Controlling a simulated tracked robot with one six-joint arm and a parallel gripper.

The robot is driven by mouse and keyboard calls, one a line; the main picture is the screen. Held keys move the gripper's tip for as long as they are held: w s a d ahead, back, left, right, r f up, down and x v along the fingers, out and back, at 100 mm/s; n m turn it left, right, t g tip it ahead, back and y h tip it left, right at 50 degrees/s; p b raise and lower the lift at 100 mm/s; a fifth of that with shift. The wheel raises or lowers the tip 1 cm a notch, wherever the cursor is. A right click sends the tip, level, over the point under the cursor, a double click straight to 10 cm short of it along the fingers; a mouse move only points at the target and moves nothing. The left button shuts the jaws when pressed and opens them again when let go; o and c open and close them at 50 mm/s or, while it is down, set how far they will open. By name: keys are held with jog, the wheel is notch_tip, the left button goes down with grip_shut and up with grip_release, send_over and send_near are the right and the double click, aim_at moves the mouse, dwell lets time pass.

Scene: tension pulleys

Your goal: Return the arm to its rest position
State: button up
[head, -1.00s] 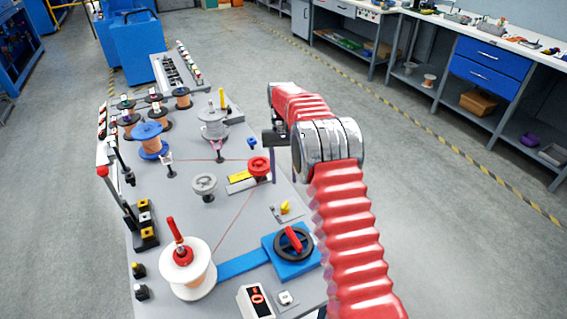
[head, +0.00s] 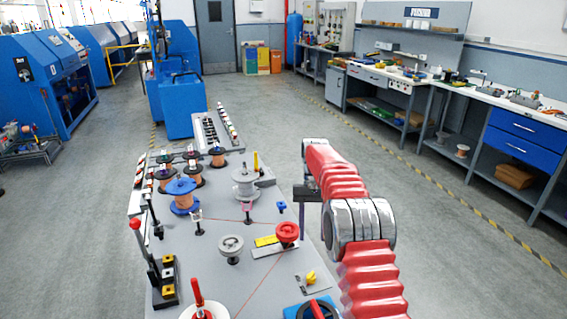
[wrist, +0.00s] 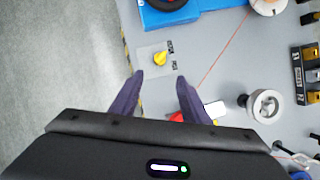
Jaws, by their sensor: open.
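My arm, in a red ribbed sleeve with silver joints, reaches up from the lower right in the head view. My gripper (head: 301,232) hangs at its far end, above the right edge of the grey table (head: 215,265). In the wrist view my gripper (wrist: 159,78) shows two dark purple fingers spread apart with nothing between their tips. A yellow knob (wrist: 160,58) on the table lies beyond the tips. The red pulley (head: 287,233) stands left of the gripper and is partly hidden behind it in the wrist view (wrist: 176,117).
The grey pulley (head: 231,246), blue spool (head: 182,193) and large grey spool (head: 244,182) stand on the table, with a thin red line running across. A red-tipped lever (head: 136,223) rises at left. Floor right of the table is clear up to the workbench (head: 478,98).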

notch_tip(320, 180, down, 5)
jog(key=s+r+t, duration=0.3)
jog(key=s+r, duration=0.4)
jog(key=s, duration=0.5)
jog(key=s+r+n+t, duration=0.1)
jog(key=s+r+t, duration=0.2)
jog(key=s+r, duration=0.4)
jog(key=s+r+t, duration=0.4)
jog(key=s+r, duration=0.3)
jog(key=s, duration=1.2)
jog(key=shift+d+r+h, duration=0.2)
jog(key=shift+h, duration=0.1)
jog(key=shift+c, duration=0.2)
dwell(0.7)
